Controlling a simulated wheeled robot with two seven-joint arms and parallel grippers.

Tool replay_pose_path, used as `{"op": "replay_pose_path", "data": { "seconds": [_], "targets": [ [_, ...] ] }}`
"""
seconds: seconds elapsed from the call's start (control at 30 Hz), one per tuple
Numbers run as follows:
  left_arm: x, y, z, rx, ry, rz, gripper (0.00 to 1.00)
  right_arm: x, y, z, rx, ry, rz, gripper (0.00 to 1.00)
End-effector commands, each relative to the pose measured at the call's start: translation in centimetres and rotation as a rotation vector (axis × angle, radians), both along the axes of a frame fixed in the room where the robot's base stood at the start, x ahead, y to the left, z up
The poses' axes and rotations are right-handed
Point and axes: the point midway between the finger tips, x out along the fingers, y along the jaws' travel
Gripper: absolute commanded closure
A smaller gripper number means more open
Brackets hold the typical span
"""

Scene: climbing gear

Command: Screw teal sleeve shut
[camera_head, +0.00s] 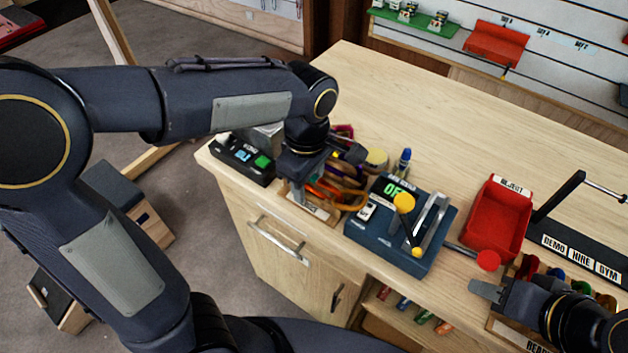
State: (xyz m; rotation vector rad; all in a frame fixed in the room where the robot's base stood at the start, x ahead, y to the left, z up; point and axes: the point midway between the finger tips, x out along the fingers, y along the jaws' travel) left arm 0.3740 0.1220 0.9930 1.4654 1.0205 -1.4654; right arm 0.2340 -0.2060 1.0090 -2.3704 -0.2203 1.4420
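I cannot make out a teal sleeve in the head view. Several coloured carabiners lie in a wooden tray (312,209) at the left of the bench, in orange, yellow and red. My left gripper (298,192) points down over this tray; its fingertips are partly hidden, and I cannot tell whether it holds anything. A dark blue fixture (372,232) with a lit green display, a yellow-knobbed lever (404,203) and a grey metal clamp stands right of the tray. My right gripper (485,289) is at the front right, pointing left, by a red round knob (488,261); its opening is unclear.
A black box with a green button (263,161) stands at the bench's left corner. A red REJECT bin (499,222) is right of the fixture. A DEMO/HIRE/GYM rack (581,258) and coloured carabiners (557,273) are at the right. The bench's back is clear.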

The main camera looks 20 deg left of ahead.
Motion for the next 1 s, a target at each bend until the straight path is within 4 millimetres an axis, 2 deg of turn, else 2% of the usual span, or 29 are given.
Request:
{"op": "replay_pose_path", "data": {
  "seconds": [0.6, 1.0],
  "targets": [
    [0.0, 0.0, 2.4, 0.000, 0.001, 0.000, 0.60, 0.0, 0.0, 2.2, 0.000, 0.000, 0.000, 0.64],
    [0.0, 0.0, 2.4, 0.000, 0.001, 0.000, 0.60, 0.0, 0.0, 2.2, 0.000, 0.000, 0.000, 0.64]
  ]
}}
